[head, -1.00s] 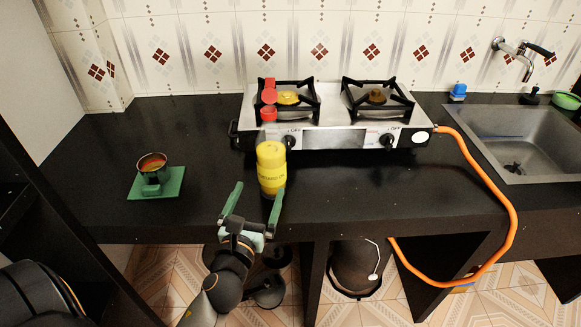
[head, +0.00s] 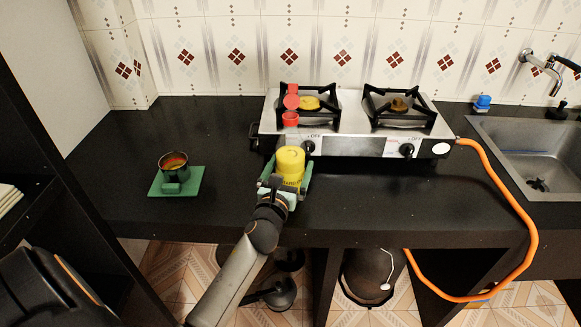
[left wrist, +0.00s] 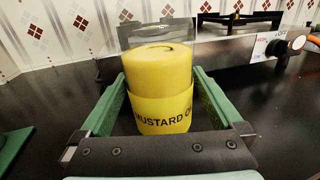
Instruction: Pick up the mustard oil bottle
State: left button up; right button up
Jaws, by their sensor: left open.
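The mustard oil bottle (head: 290,163) is a yellow cylinder standing upright on the black counter, just in front of the stove. Its label reads "MUSTARD O..." in the left wrist view (left wrist: 160,95). My left gripper (head: 289,175) is open, with one green finger on each side of the bottle. In the left wrist view the gripper (left wrist: 160,105) has its fingers flanking the bottle, with a visible gap on the right; whether the left finger touches it I cannot tell. The bottle's base is hidden behind the gripper's palm. My right gripper is not in view.
A two-burner stove (head: 350,146) stands behind the bottle, with a red object (head: 291,102) at its left burner. A cup (head: 173,165) sits on a green mat (head: 190,183) at left. An orange hose (head: 500,195) runs down at right beside the sink (head: 520,150). Counter between mat and bottle is clear.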

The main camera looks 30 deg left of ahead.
pick_arm(q)
jog(key=shift+w, duration=0.15)
grip_shut()
jog(key=shift+r, duration=0.15)
dwell(0.8)
